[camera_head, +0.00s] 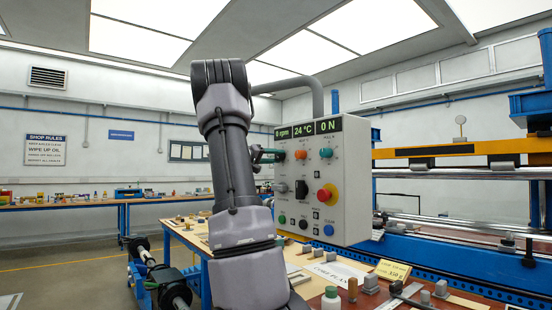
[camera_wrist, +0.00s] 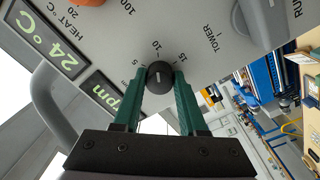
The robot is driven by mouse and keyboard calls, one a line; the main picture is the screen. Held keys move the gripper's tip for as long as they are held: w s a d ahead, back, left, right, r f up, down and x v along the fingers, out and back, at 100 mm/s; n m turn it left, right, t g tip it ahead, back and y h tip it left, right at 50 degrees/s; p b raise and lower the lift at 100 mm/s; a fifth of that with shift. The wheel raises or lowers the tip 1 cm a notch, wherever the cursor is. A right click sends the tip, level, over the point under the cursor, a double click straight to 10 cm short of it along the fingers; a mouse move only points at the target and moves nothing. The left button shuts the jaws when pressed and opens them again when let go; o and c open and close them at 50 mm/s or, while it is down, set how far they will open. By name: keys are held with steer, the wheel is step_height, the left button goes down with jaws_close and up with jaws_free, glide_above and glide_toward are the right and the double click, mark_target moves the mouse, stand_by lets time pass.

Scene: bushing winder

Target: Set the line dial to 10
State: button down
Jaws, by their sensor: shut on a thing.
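The line dial (camera_wrist: 159,77) is a small black knob with a white pointer line on the grey control panel (camera_wrist: 205,45). Its scale shows 5, 10 and 15. In the wrist view the pointer is roughly in line with the 10 mark; its exact alignment is hard to tell. My gripper (camera_wrist: 160,82) has its green fingers shut on the dial, one on each side. In the head view my gripper (camera_head: 270,155) reaches the upper left of the panel (camera_head: 350,190), and the dial is hidden there by the fingers.
The panel also carries an orange knob (camera_head: 300,154), a teal knob (camera_head: 326,153), a black switch (camera_head: 301,188) and a red mushroom button (camera_head: 325,195). A grey pipe (camera_head: 305,82) curves above.

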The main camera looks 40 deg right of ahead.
steer(key=shift+f, duration=0.15)
steer(key=shift+c, duration=2.3)
jaws_free()
steer(key=shift+a, duration=0.15)
steer(key=w+a, duration=0.1)
steer(key=a, duration=0.9)
steer(key=shift+w+a, duration=0.15)
steer(key=shift+a, duration=0.1)
